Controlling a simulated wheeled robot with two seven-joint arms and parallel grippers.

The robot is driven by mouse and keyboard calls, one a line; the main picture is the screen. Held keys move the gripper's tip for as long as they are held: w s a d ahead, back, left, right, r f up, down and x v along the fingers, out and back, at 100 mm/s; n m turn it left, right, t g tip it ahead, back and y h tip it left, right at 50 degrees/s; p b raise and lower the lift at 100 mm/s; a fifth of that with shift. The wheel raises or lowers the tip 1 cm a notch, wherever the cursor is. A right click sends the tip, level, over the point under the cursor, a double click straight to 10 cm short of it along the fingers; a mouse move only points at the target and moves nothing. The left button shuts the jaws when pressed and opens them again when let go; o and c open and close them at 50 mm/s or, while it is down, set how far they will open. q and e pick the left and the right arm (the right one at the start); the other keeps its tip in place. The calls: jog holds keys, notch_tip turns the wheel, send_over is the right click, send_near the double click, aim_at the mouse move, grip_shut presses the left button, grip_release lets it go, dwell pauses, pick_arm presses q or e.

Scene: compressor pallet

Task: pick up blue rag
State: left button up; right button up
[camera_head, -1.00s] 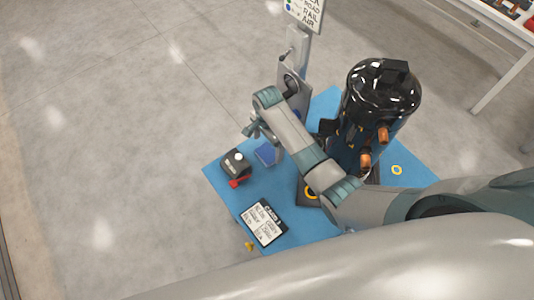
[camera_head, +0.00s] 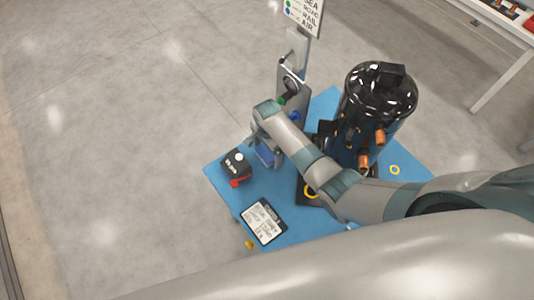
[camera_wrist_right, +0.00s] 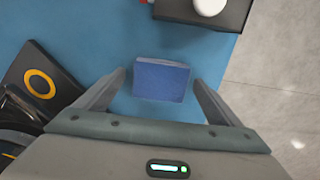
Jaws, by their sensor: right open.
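The blue rag (camera_wrist_right: 161,80) is a small folded dark-blue rectangle lying on the lighter blue mat (camera_wrist_right: 90,40). In the head view the rag (camera_head: 265,155) shows beside my right gripper (camera_head: 261,153), partly covered by it. In the right wrist view my right gripper (camera_wrist_right: 160,88) is open, with one finger on each side of the rag and gaps between. Whether the fingertips are down at the mat is hard to tell. My left gripper is not in view.
A black box with a white knob and red part (camera_head: 236,167) lies close to the rag. A black compressor tank (camera_head: 378,105) with orange fittings stands to the right. A sign post (camera_head: 297,60) stands behind, and a labelled card (camera_head: 264,222) lies at the front of the mat.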

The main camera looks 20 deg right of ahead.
aim_at(267, 153)
dwell(0.4)
jog(key=c, duration=1.1)
jog(key=shift+r, duration=0.15)
jog(key=shift+c, duration=0.2)
notch_tip(267, 153, up, 10)
jog(key=b, duration=0.2)
jog(key=shift+f, duration=0.2)
